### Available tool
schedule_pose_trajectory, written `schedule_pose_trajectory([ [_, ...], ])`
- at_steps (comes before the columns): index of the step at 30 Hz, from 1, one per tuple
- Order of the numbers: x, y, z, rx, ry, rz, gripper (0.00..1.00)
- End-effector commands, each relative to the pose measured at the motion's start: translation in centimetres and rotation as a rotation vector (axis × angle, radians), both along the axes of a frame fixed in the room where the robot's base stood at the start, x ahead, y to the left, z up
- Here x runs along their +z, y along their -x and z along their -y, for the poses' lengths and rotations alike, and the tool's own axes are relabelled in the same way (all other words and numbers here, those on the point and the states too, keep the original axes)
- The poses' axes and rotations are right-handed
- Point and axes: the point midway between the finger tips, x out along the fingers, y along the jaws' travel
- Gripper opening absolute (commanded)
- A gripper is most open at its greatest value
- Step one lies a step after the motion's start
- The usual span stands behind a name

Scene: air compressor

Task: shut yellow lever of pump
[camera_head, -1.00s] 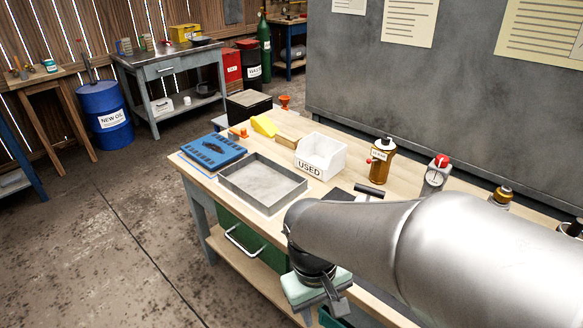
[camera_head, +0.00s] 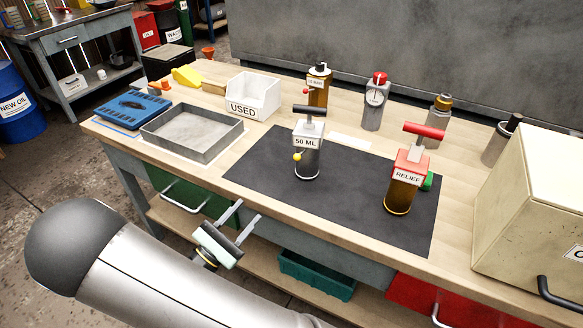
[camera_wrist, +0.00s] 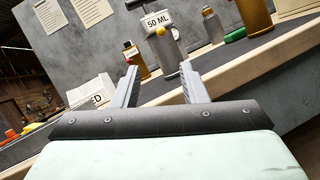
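The pump is a silver cylinder labelled "50 ML" (camera_head: 308,152) with a dark T-handle on top. It stands upright on the black mat (camera_head: 262,160). Its yellow lever (camera_head: 297,157) shows as a small yellow ball on the left side of the body. In the wrist view the pump (camera_wrist: 168,52) stands beyond the fingers, with the yellow ball (camera_wrist: 161,31) below its label. My gripper (camera_head: 246,219) is open and empty, in front of the bench's front edge and apart from the pump. Both fingers also show spread in the wrist view (camera_wrist: 161,80).
A brass pump labelled "RELIEF" (camera_head: 404,180) with a red handle stands right of the 50 ML pump. The grey tray (camera_head: 192,133) and "USED" bin (camera_head: 253,96) are left. A cream box (camera_head: 535,205) is at right.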

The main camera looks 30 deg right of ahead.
Motion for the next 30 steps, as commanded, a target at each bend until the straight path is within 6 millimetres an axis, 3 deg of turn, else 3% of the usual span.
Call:
schedule_pose_trajectory([
  [18,4.6,-3.8,11.3,-0.01,-0.005,0.001,0.39],
  [24,5.6,-4.8,13.8,-0.008,-0.005,0.0,0.39],
  [30,5.9,-5.2,14.8,-0.007,-0.005,-0.001,0.39],
])
